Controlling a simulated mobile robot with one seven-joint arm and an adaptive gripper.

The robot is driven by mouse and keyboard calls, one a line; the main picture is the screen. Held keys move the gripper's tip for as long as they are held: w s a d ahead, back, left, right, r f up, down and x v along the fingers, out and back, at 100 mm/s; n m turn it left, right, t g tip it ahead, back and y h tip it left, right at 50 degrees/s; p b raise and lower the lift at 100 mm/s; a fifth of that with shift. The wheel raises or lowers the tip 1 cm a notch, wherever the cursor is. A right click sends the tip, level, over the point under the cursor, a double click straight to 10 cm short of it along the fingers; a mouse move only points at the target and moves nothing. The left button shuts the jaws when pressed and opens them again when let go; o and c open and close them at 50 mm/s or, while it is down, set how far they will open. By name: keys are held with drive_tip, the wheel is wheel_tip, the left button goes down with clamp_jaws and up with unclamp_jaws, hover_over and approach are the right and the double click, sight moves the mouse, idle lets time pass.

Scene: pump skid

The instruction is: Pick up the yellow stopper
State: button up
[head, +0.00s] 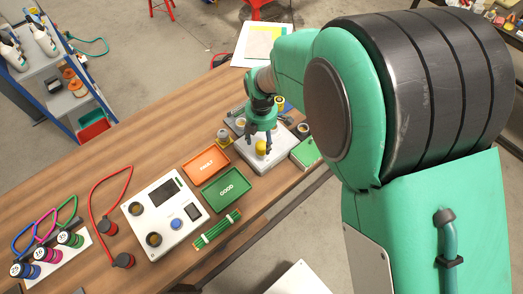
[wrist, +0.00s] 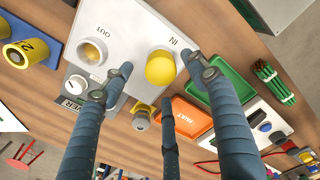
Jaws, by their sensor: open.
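The yellow stopper (wrist: 160,69) has a rounded yellow top and sits on the white box beside the "IN" label in the wrist view. It also shows in the head view (head: 261,148), just below my gripper. The white box (wrist: 125,25) has a second, open-looking round port (wrist: 93,52) by its "OUT" label. My gripper (wrist: 158,80) is open, with its blue-grey fingers spread around the stopper in the picture. I see no clear contact, and the height gap is hard to judge. In the head view my gripper (head: 260,134) points down over the box.
An orange tray (head: 206,163) and a green "GOOD" tray (head: 225,188) lie beside the box. A grey-topped yellow part (wrist: 141,118) stands close to the box. A yellow cylinder marked 2 (wrist: 25,52) sits on a blue holder. A panel with dials (head: 165,215) stands further left.

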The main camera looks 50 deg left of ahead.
sight(262, 145)
drive_tip(key=shift+f+b, duration=0.3)
drive_tip(key=shift+f, duration=1.7)
drive_tip(key=c, duration=1.4)
